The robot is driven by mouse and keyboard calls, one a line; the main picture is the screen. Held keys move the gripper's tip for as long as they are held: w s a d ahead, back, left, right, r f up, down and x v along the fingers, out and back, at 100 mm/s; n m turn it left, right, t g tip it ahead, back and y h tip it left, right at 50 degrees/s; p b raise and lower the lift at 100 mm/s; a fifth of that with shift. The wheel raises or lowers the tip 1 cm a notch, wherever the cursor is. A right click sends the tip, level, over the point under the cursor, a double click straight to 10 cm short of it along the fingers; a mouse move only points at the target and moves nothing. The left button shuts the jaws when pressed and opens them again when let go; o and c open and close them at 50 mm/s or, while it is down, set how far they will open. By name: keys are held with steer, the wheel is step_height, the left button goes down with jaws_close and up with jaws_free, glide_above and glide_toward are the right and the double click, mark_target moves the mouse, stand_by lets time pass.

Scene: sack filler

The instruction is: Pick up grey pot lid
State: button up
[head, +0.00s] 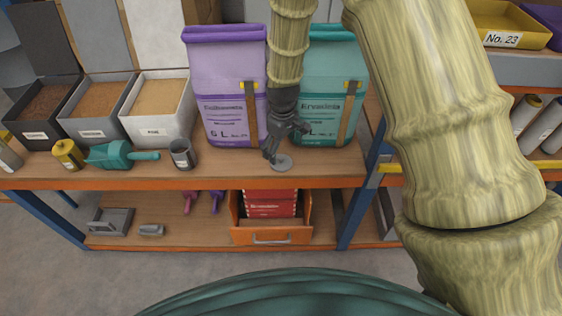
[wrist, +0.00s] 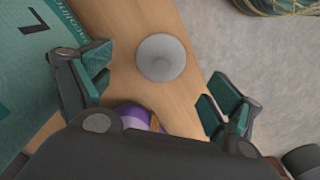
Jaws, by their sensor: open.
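The grey pot lid (head: 282,163) is a small round disc lying on the wooden shelf top near its front edge. In the wrist view the lid (wrist: 161,57) lies on the wood, ahead of and between the fingers. My gripper (head: 272,146) is just above and slightly left of the lid in the head view. In the wrist view my gripper (wrist: 155,95) has its two teal-padded fingers spread wide with nothing between them. Whether a finger touches the lid cannot be told.
A purple sack (head: 226,100) and a teal sack (head: 335,110) stand close behind my gripper. The orange shelf edge (head: 200,184) is just in front. Open bins (head: 158,122) stand behind.

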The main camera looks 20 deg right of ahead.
mark_target(281, 158)
steer(key=shift+w+a+f+p, duration=0.1)
steer(key=shift+f+p, duration=0.2)
steer(key=shift+f, duration=1)
steer(key=shift+a+f+p, duration=0.1)
steer(key=shift+f+p, duration=0.15)
steer(key=shift+f, duration=1)
steer(key=c, duration=1.1)
